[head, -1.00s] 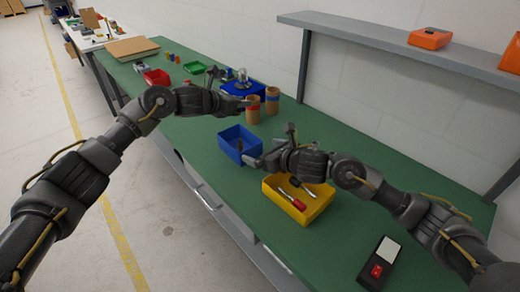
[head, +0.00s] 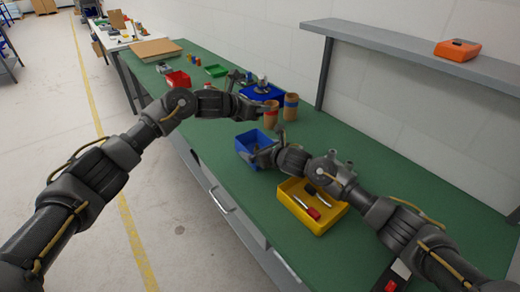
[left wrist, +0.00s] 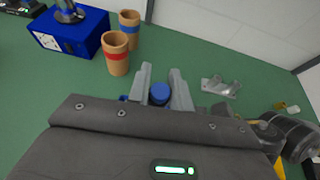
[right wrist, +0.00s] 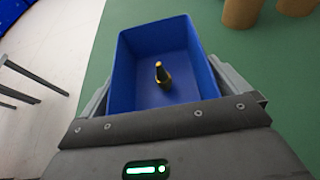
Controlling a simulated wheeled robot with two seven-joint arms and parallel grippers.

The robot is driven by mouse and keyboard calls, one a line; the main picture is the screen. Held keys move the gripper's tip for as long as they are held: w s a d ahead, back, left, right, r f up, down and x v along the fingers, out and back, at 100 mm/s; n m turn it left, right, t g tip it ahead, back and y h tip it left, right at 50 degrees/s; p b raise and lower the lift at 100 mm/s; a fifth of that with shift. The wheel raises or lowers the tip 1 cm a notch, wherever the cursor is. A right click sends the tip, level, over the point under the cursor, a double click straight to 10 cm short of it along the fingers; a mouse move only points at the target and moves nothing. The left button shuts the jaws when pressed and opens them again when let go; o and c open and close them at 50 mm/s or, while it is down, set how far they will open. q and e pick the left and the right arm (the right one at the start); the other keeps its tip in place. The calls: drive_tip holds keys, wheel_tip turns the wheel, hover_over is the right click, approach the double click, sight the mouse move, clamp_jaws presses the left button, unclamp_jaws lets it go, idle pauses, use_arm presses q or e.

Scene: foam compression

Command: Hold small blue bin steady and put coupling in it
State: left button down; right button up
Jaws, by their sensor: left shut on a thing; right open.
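The small blue bin (head: 246,142) stands on the green bench, left of the yellow bin. My right gripper (head: 258,156) is at it. In the right wrist view its open fingers lie on either side of the bin (right wrist: 122,78); I cannot tell if they touch it. A dark thing with a gold tip (right wrist: 162,76) is in the bin. My left gripper (head: 268,106) is above the bench near the brown tubes. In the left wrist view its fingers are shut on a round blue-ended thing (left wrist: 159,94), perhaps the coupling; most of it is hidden.
Two brown tubes (head: 291,106) stand just beyond my left gripper. A yellow bin (head: 330,217) with tools stands nearer. A grey metal bracket (left wrist: 220,87) lies on the bench. A blue box (head: 262,92), red bin (head: 178,80) and green tray (head: 216,70) are farther back.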

sight(260, 133)
drive_tip(key=c, duration=0.7)
use_arm(q)
drive_tip(key=shift+f, duration=5.05)
use_arm(e)
drive_tip(key=shift+c, duration=0.2)
use_arm(q)
drive_tip(key=c, duration=1.2)
unclamp_jaws()
drive_tip(key=shift+r, duration=0.1)
drive_tip(key=v, duration=1.2)
use_arm(e)
drive_tip(key=o, duration=0.7)
